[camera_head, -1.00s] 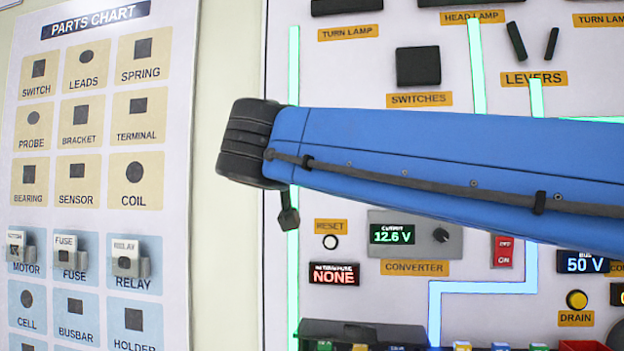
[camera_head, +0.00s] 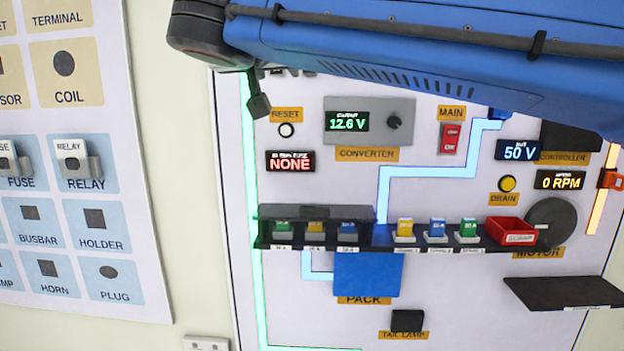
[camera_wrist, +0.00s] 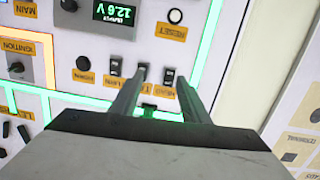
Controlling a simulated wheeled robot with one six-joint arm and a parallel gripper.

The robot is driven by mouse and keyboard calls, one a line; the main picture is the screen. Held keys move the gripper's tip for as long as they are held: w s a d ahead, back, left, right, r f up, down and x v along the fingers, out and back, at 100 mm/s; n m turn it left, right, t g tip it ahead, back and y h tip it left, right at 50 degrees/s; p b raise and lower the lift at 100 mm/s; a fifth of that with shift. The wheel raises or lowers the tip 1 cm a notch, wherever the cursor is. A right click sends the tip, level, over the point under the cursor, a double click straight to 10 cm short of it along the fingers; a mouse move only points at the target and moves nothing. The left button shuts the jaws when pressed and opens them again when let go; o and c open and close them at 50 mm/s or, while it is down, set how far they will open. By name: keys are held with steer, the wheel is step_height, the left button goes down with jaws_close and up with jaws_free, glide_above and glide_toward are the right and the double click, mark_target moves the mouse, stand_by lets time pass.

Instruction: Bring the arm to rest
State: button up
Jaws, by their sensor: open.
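My blue arm (camera_head: 400,45) crosses the top of the head view, in front of the upper part of the board, with its dark joint at the left end. My gripper (camera_wrist: 161,77) shows only in the wrist view. Its two grey fingers are apart and point toward the board, near a row of small dark switches (camera_wrist: 142,72). No held object is clear between them. A small green patch (camera_wrist: 148,111) shows low between the fingers; I cannot tell what it is.
A dark rack (camera_head: 380,241) with coloured fuses and a red bin (camera_head: 510,230) juts from the board. A dark shelf (camera_head: 565,291) is at lower right. The parts chart (camera_head: 95,180), with hung pieces, is at left. The board's lower middle is fairly clear.

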steer(key=s+d+f+n+g+h, duration=0.15)
steer(key=d+f+g, duration=0.55)
steer(key=d+f, duration=1.75)
steer(key=s+d+f+g, duration=0.1)
steer(key=s+d+f, duration=0.3)
steer(key=s+f, duration=0.3)
steer(key=s+d+f+m+g+y, duration=0.1)
steer(key=s+d+f, duration=0.3)
steer(key=f, duration=0.6)
steer(key=s+d+f+g+y, duration=0.1)
steer(key=s+d+f+g, duration=0.1)
steer(key=s+d+f, duration=0.3)
steer(key=s+f, duration=0.4)
steer(key=shift+s+f+g, duration=0.25)
steer(key=shift+s+g, duration=0.05)
steer(key=shift+g, duration=0.1)
steer(key=shift+m, duration=0.25)
